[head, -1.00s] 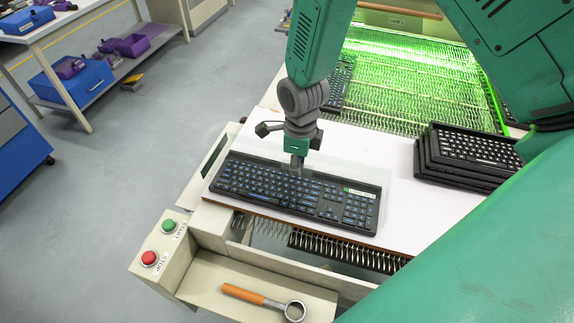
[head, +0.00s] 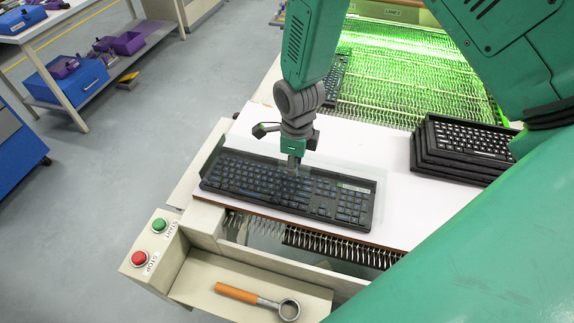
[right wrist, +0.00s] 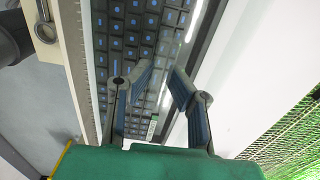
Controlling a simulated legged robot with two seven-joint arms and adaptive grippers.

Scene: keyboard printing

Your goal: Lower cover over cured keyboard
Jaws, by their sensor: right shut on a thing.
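A black keyboard (head: 250,182) with blue key legends lies on the white table near its front edge; it also shows in the right wrist view (right wrist: 125,35). A clear, see-through cover (head: 372,183) lies over or just above the keyboard, its pale edge showing past the keyboard's right end. I cannot tell whether it touches the keys. My right gripper (head: 293,164) points down at the keyboard's back edge and is shut on the cover, though the thin grasped part is hard to see. In the right wrist view its fingers (right wrist: 163,76) stand over the keys. My left gripper is out of view.
A stack of black keyboard frames (head: 466,150) stands to the right. A green-lit conveyor (head: 415,75) is behind the table, with another keyboard (head: 330,80) on it. Start (head: 159,225) and stop (head: 139,258) buttons and an orange-handled tool (head: 237,293) are at the front.

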